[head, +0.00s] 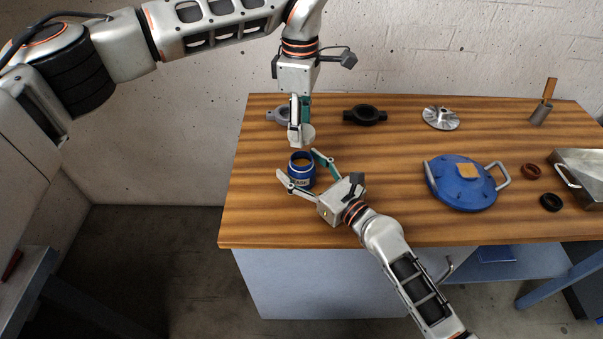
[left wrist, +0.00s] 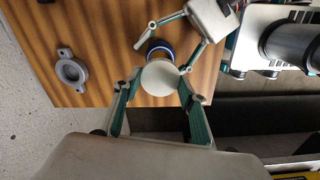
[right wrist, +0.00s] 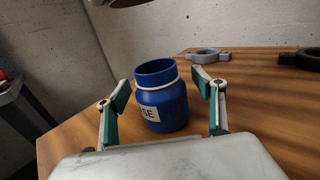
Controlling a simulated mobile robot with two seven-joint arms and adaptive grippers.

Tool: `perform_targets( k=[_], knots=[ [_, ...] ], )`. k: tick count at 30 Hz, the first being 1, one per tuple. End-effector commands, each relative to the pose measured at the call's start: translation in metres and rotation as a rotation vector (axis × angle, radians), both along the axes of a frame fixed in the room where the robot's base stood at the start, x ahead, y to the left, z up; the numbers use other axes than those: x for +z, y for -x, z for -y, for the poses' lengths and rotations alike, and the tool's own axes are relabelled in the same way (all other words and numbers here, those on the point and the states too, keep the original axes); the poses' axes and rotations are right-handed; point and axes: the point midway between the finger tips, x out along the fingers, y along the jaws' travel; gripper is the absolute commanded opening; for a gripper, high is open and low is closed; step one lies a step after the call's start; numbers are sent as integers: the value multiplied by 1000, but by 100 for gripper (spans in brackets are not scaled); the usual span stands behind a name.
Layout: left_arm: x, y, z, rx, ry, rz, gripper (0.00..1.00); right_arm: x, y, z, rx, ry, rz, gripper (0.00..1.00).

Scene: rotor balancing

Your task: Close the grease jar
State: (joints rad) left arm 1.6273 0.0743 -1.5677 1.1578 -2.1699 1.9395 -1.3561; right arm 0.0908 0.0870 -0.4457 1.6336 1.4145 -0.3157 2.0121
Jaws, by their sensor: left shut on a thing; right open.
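The blue grease jar (head: 301,173) stands upright and open on the left part of the wooden table, with brown grease showing inside. In the right wrist view the jar (right wrist: 161,98) has a pale ring at its neck and a label ending in "SE". My left gripper (head: 302,132) is shut on the round whitish lid (head: 307,134) and holds it above and slightly behind the jar. In the left wrist view the lid (left wrist: 160,77) partly covers the jar (left wrist: 160,47). My right gripper (head: 296,170) is open, its fingers on either side of the jar, apparently not squeezing it.
Behind the jar lie a grey ring bracket (head: 276,115) and a black one (head: 365,115). A metal rotor (head: 440,118) lies at the back. A blue disc with handles (head: 462,186) lies right of my right gripper. The wooden table (head: 400,222) is bare near its front edge.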

Motion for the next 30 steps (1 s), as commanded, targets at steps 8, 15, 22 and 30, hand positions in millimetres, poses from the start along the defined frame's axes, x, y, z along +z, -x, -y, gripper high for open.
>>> perform_targets(
  k=[8, 15, 22, 30],
  knots=[
    [0, 0, 0, 0, 0, 0, 33, 0, 0, 0, 0, 0, 0, 17],
    [-14, 0, 0, 0, -2, -1, 33, 0, 0, 0, 0, 0, 0, 10],
    [-44, 0, 1, 0, -4, -2, 33, 0, 0, 1, -1, -1, -1, 10],
    [-50, 0, 1, 0, -3, -1, 33, 0, 0, 1, -1, 0, 0, 10]
  ],
)
